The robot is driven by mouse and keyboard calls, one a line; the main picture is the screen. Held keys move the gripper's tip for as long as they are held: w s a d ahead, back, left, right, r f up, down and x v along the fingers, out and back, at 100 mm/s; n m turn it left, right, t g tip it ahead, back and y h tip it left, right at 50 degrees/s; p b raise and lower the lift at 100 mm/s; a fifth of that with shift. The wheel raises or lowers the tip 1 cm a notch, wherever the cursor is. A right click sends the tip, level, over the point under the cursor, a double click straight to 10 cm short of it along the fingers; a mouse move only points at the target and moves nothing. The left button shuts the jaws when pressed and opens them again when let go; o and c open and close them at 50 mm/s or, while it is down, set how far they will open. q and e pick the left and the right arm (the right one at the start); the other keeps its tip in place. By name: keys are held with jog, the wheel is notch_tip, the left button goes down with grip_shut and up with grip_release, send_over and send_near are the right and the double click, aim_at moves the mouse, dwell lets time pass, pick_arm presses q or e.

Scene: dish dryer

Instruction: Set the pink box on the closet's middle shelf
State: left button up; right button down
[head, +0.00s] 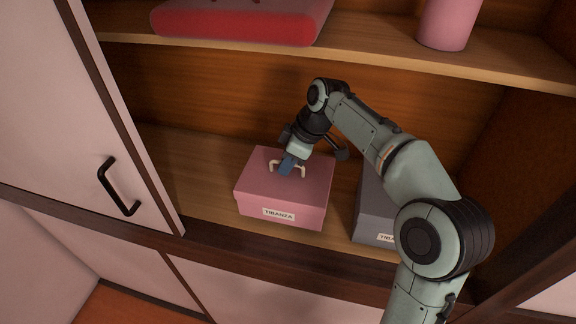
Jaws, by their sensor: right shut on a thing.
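The pink box (286,194) sits on a wooden shelf (203,205) of the closet, below another shelf. It has a pale handle on its lid and a label on its front. My right gripper (287,166) is at the lid, shut on the box's handle. The box looks upright, and its base appears to be on or very near the shelf; I cannot tell if it touches. My left gripper is not in view.
A grey box (371,209) stands just right of the pink box, partly behind my right arm. The upper shelf (370,43) holds a red and pink item (240,22) and a pink cylinder (447,22). A closet door with a black handle (118,187) is at left.

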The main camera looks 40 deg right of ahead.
jog(key=shift+w+d, duration=0.15)
jog(key=shift+d, duration=0.05)
jog(key=shift+f, duration=1.75)
jog(key=c, duration=1.5)
grip_release()
jog(key=shift+f+b, duration=0.15)
jog(key=shift+b, duration=0.15)
jog(key=shift+c, duration=0.2)
jog(key=o, duration=0.4)
